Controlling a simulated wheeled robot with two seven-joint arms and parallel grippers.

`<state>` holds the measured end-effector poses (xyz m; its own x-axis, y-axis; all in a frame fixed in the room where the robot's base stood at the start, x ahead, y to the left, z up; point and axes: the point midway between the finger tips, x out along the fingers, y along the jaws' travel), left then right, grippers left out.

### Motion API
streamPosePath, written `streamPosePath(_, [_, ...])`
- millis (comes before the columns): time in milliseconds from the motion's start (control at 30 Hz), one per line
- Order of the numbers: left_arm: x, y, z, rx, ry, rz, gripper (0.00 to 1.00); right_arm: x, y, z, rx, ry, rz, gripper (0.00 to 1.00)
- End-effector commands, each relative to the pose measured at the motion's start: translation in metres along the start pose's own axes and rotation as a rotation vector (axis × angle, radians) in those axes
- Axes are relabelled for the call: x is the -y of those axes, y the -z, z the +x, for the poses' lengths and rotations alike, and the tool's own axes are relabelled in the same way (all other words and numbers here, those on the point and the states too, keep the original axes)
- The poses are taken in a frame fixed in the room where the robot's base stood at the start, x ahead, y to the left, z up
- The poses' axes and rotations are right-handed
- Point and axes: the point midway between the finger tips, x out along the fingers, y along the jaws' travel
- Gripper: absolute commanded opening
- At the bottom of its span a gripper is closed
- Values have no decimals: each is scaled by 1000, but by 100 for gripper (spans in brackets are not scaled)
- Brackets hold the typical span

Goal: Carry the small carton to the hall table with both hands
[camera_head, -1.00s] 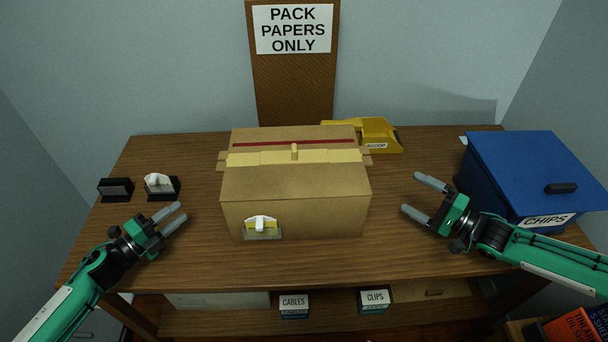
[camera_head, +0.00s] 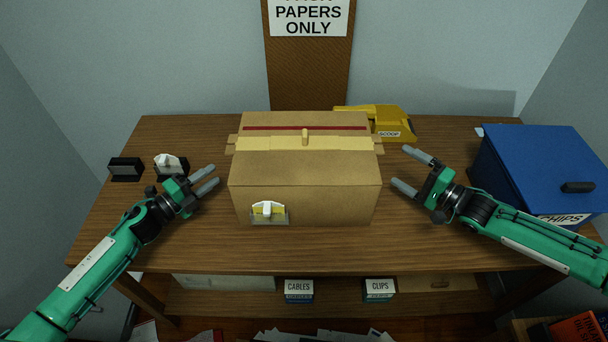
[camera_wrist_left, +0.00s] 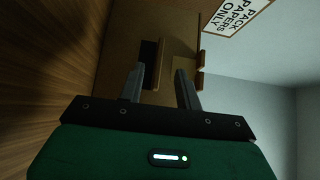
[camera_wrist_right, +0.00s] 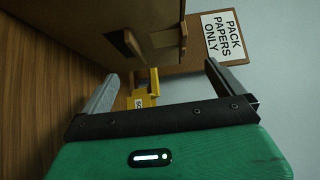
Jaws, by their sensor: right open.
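The small brown carton (camera_head: 305,172) stands shut on the wooden table, with a yellow tape strip and a red stripe on top. A white and yellow clip-like piece (camera_head: 268,210) is on its front. My left gripper (camera_head: 214,176) is open, just left of the carton and apart from it; the carton's side (camera_wrist_left: 117,60) lies ahead of its fingers in the left wrist view. My right gripper (camera_head: 407,170) is open, right of the carton with a small gap; the carton (camera_wrist_right: 78,35) fills the upper left of the right wrist view. I cannot identify the hall table.
A blue CHIPS bin (camera_head: 540,170) stands at the right, close to my right arm. A yellow scoop (camera_head: 378,118) lies behind the carton. Two small dark holders (camera_head: 125,168) (camera_head: 172,165) sit at the left. A PACK PAPERS ONLY sign (camera_wrist_right: 226,36) is at the back.

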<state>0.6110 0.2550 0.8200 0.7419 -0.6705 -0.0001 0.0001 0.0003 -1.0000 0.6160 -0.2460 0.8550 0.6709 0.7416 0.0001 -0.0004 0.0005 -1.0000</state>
Motion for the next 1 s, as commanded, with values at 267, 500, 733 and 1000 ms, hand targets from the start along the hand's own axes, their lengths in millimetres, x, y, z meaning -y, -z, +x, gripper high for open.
streamPosePath(267, [1, 0, 47, -1, 2, 0, 35, 1, 0, 47, 1, 2, -1, 99])
streamPosePath(500, [0, 0, 69, -1, 0, 0, 35, 0, 0, 69, 0, -1, -1, 99])
streamPosePath(733, [0, 1, 72, -1, 0, -1, 35, 0, 0, 72, -1, -1, -1, 99])
streamPosePath(1000, [0, 0, 72, -1, 0, -1, 9, 0, 0, 72, -1, -1, -1, 73])
